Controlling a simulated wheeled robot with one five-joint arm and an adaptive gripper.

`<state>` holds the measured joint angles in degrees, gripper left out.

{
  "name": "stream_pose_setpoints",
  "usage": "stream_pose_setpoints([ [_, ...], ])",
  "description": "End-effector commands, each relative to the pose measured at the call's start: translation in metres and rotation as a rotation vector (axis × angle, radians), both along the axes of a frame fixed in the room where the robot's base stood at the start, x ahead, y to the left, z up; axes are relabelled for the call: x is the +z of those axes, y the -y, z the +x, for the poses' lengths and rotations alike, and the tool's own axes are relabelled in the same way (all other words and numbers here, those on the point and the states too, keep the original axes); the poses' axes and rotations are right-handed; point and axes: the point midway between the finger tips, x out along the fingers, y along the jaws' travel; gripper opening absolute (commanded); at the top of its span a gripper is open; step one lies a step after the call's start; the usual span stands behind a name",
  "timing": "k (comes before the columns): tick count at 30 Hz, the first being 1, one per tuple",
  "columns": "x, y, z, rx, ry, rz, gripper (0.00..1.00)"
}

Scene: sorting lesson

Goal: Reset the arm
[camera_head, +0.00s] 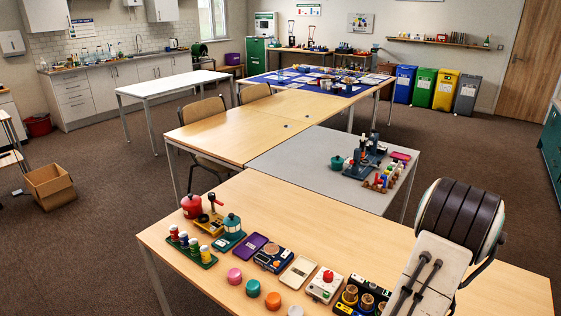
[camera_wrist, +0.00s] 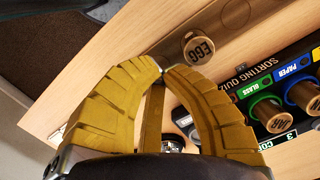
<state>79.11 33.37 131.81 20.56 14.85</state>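My arm (camera_head: 455,220) rises at the right of the head view, in front of the near wooden table (camera_head: 480,285); my gripper does not show in that view. In the wrist view my gripper (camera_wrist: 162,70) has two ribbed yellow fingers that curve inward. Their tips come together, with a gap between the fingers lower down. I see nothing held between the tips. A round wooden piece marked EGG (camera_wrist: 198,48) lies just beyond the tips, apparently apart from them.
A black sorting quiz panel (camera_wrist: 262,82) with wooden knobs is right of my fingers. Several small devices, including a red-buttoned box (camera_head: 324,285), crowd the table's front. Its right end is fairly clear. A grey table (camera_head: 290,155) adjoins it behind.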

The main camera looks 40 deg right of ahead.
Motion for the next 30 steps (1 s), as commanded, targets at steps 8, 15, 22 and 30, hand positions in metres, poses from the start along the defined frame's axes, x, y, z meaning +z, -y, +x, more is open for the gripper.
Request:
stream_pose_setpoints([
  [8, 0.08, -0.09, 0.017, 0.398, -0.008, 0.21, 0.0],
  [15, 0.139, -0.145, 0.052, 0.716, -0.013, 0.141, 0.0],
  [22, 0.18, -0.186, 0.089, 1.033, 0.065, -0.072, 0.0],
  [30, 0.22, -0.239, 0.116, 1.363, 0.223, -0.267, 0.0],
])
